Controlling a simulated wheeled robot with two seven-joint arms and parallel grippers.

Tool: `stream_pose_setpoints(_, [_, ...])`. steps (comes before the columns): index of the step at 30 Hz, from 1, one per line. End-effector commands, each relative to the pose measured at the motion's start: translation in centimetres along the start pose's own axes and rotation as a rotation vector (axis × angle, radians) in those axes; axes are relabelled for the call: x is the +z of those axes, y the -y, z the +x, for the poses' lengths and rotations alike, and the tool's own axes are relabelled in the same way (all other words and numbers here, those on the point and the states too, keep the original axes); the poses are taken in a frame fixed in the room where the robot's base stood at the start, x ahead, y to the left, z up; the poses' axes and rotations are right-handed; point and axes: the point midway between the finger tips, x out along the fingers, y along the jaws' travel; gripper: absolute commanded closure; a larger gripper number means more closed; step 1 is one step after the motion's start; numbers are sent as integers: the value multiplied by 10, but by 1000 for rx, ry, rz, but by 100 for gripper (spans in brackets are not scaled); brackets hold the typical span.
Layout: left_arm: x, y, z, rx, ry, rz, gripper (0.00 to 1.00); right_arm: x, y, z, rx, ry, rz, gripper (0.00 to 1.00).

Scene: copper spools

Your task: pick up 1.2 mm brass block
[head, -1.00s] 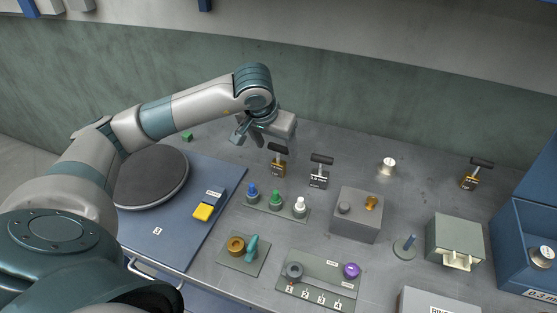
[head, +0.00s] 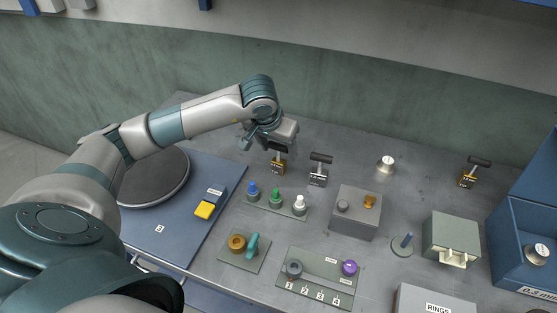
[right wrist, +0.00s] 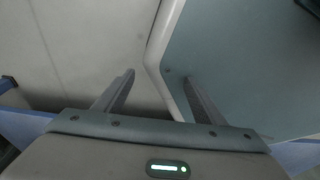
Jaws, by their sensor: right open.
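Two brass blocks with dark T-shaped handles stand on the grey bench: one left of centre (head: 278,167), one at the far right (head: 468,181). Their labels are too small to read, so I cannot tell which is 1.2 mm. A dark grey block (head: 317,178) with a similar handle stands right of the nearer brass one. My left gripper (head: 262,141) is just above and behind the left brass block's handle, overlapping it in the picture; its opening and any contact are unclear. My right gripper (right wrist: 157,80) shows open and empty in the right wrist view.
Blue, green and white knobs (head: 276,200) stand in front of the left brass block. A grey box (head: 355,212), a spool (head: 386,165) and a greenish box (head: 451,239) lie rightward. A blue bin (head: 519,240) edges the right. Bench behind the blocks is clear.

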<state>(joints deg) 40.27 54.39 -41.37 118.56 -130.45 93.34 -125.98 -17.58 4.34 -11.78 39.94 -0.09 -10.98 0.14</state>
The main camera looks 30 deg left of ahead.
Motion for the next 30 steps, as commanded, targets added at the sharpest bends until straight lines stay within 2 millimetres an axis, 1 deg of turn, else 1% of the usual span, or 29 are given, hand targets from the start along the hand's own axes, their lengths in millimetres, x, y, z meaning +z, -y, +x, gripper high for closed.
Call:
stream_pose_setpoints(1, [0, 0, 0, 0, 0, 0, 54, 0, 0, 0, 0, -1, 0, 36])
stream_pose_setpoints(2, [0, 0, 0, 0, 0, 0, 62, 0, 0, 0, 0, -1, 0, 36])
stream_pose_setpoints(3, [0, 0, 0, 0, 0, 0, 71, -1, 0, 0, 0, -1, 0, 36])
stream_pose_setpoints(6, [-1, 0, -1, 0, -2, 0, 92, -1, 0, 0, 0, -2, 0, 36])
stream_pose_setpoints(14, [-1, 0, -2, 0, -3, -1, 92, -2, 0, 0, -1, -5, 0, 36])
stream_pose_setpoints(19, [-4, 0, -7, 0, -4, -1, 92, -7, 1, 3, -1, -16, 0, 36])
stream_pose_setpoints(23, [-9, 0, -18, 1, -6, -1, 92, -20, 2, 5, -2, -48, 0, 36])
stream_pose_setpoints(30, [-21, 0, -47, 0, -8, 0, 92, -53, 7, 10, -8, -123, -2, 36])
